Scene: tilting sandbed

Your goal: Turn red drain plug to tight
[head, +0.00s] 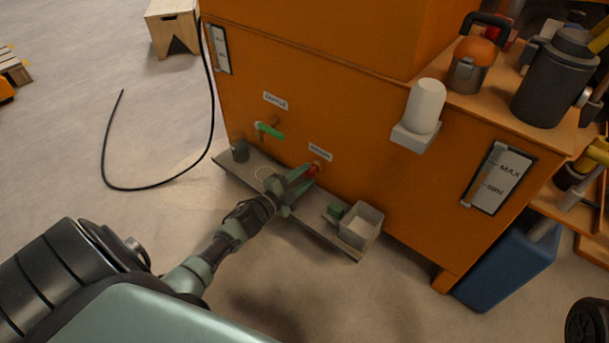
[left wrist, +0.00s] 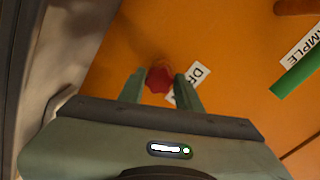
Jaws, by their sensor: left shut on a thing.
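The red drain plug (head: 312,170) sits low on the front of the orange machine (head: 340,90), just below a small white label (head: 320,152). My left gripper (head: 303,177) reaches it from the lower left and is shut on it. In the left wrist view the red plug (left wrist: 158,79) shows between the two green fingers (left wrist: 160,88), against the orange panel. The label beside it (left wrist: 190,86) is partly hidden by a finger; only "DR" shows. My right gripper is not in view.
A green-handled sample valve (head: 268,130) is left of the plug. Below, a grey shelf (head: 325,236) carries a dark cup (head: 239,148) and a pale open box (head: 361,226). A white bottle (head: 426,106) sits in a holder higher right. A black hose (head: 108,150) lies on the floor.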

